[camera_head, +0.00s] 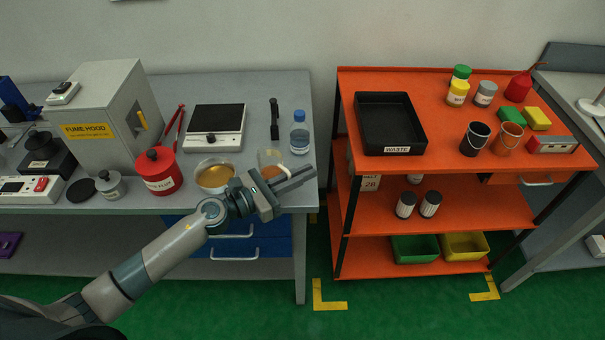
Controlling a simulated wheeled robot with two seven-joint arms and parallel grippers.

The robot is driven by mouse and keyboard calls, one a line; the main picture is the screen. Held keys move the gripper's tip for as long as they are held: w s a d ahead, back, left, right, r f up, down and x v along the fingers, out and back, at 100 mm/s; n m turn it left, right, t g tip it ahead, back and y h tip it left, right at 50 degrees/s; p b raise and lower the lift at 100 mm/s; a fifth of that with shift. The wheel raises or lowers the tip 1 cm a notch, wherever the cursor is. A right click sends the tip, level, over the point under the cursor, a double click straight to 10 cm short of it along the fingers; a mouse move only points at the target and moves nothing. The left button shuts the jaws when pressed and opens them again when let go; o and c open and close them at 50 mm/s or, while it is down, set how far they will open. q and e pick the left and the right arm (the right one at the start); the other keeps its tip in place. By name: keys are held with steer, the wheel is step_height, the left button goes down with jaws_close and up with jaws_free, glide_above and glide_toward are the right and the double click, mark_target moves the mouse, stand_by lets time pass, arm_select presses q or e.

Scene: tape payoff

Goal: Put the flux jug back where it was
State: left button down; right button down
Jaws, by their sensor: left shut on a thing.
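The flux jug (270,158) is a small clear vessel with amber liquid low in it. It is upright near the right front edge of the grey bench (255,88). My left gripper (292,178) reaches across in front of it and is shut on it, at the jug's right side near a pale handle. The gripper hides the jug's lower part, so I cannot tell whether its base touches the bench. A metal bowl of amber liquid (215,175) stands just left of the jug. My right gripper is not in view.
A hot plate (215,124), a red pot (159,172) and a fume hood (98,118) are to the left. Across a gap stands an orange cart (440,82) with a black waste tray (389,146).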

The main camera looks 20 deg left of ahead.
arm_select(q)
steer(key=shift+f, duration=0.1)
steer(key=c, duration=1.9)
jaws_free()
